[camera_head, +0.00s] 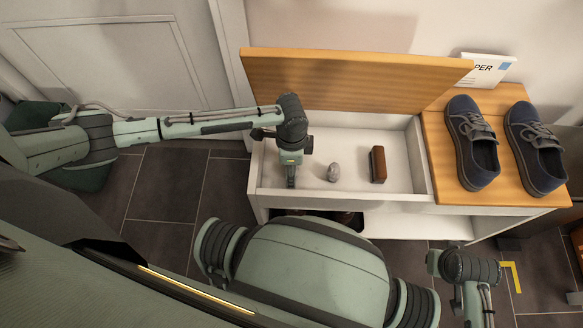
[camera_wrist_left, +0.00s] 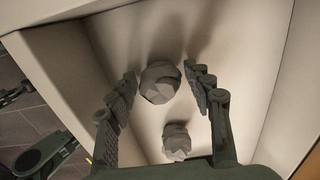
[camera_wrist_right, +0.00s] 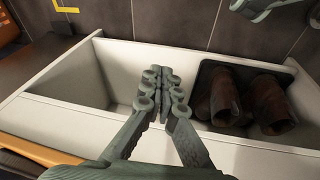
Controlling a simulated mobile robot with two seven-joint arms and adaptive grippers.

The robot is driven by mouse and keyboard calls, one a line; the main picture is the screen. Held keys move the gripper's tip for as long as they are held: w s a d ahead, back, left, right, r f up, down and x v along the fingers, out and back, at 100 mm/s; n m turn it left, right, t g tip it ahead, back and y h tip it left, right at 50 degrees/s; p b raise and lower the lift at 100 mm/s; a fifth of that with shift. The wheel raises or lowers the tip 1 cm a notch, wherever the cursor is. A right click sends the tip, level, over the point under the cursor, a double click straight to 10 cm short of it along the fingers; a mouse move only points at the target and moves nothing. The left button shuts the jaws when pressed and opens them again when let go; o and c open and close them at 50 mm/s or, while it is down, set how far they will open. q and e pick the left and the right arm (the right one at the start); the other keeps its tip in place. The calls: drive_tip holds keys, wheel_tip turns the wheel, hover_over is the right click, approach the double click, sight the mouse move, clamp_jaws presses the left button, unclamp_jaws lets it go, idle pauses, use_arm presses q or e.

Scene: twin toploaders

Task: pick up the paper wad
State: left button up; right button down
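Two grey, crumpled, faceted lumps lie in the open white compartment. In the left wrist view one lump (camera_wrist_left: 160,82) sits between my left fingertips and the other lump (camera_wrist_left: 176,142) lies lower in the picture. I cannot tell which is the paper wad. The head view shows one grey lump (camera_head: 333,172), to the right of my left gripper (camera_head: 291,178); the other is not visible there. My left gripper also shows in the left wrist view (camera_wrist_left: 163,78), open, fingers apart on either side of the upper lump. My right gripper (camera_wrist_right: 160,76) is shut and empty.
A brown brush-like block (camera_head: 378,164) lies in the compartment. The raised wooden lid (camera_head: 345,82) stands behind it. Dark blue shoes (camera_head: 472,140) and a sign (camera_head: 487,68) are on the right wooden top. Brown boots (camera_wrist_right: 268,103) stand in a dark tray near my right gripper.

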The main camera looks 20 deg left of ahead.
use_arm(q)
drive_tip(key=c, duration=0.5)
drive_tip(key=shift+r, duration=0.1)
